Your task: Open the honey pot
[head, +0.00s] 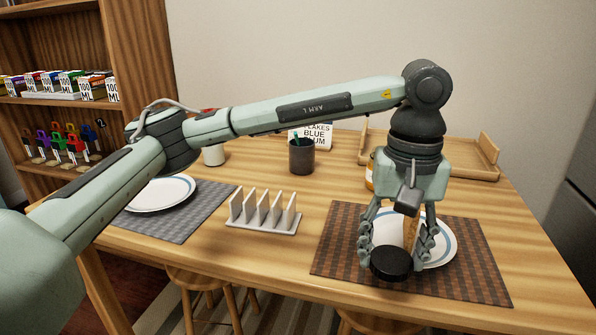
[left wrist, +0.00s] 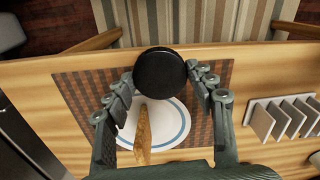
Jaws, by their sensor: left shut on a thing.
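My left gripper (head: 393,250) points down over the right place setting. Its fingers are shut on a black round lid (head: 391,265), which hangs at the fingertips near the front of the plate. The lid also shows as a dark disc between the fingers in the left wrist view (left wrist: 160,74). An amber jar with a pale label, which looks like the honey pot (head: 370,179), stands behind the gripper. Most of it, including its top, is hidden by my gripper. My right gripper is in neither view.
A white plate (head: 441,250) with a tan elongated item (left wrist: 143,135) lies on the brown checked mat (head: 337,243). A toast rack (head: 262,224) stands to the left, a dark cup (head: 301,156) behind it. A wooden tray (head: 465,168) is at the back right.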

